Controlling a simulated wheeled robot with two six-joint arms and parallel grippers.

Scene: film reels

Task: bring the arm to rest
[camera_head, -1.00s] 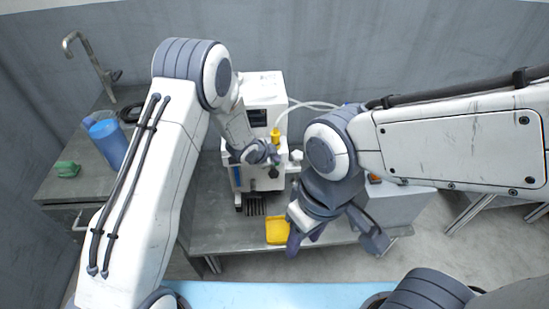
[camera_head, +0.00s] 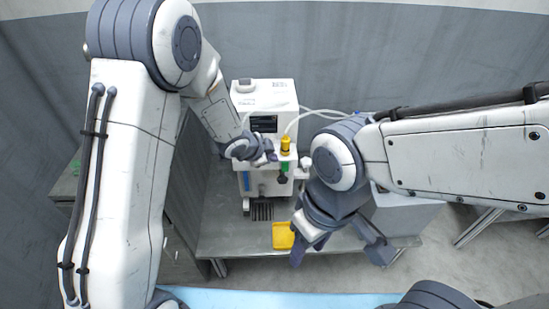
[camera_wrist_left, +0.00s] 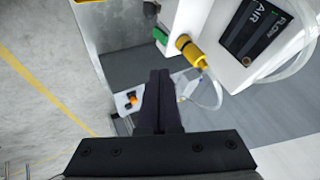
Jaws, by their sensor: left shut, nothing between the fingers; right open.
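My left gripper (camera_head: 264,158) is in front of the white machine (camera_head: 266,92) in the head view, its small fingers near the machine's yellow fitting (camera_head: 286,146). In the left wrist view my left gripper's dark fingers (camera_wrist_left: 160,88) are pressed together with nothing between them. The machine (camera_wrist_left: 222,28) stands beyond them at upper right, with its yellow fitting (camera_wrist_left: 188,47). My right gripper (camera_head: 340,252) is lower and to the right, its fingers spread wide and empty. I cannot tell whether the left fingers touch the machine.
A yellow tray (camera_head: 283,236) lies on the grey bench (camera_head: 222,238) near its front edge, close to my right gripper. A black slotted piece (camera_head: 262,211) sits below the machine. A pale box (camera_head: 405,212) stands right of my right gripper. A clear hose loops from the machine.

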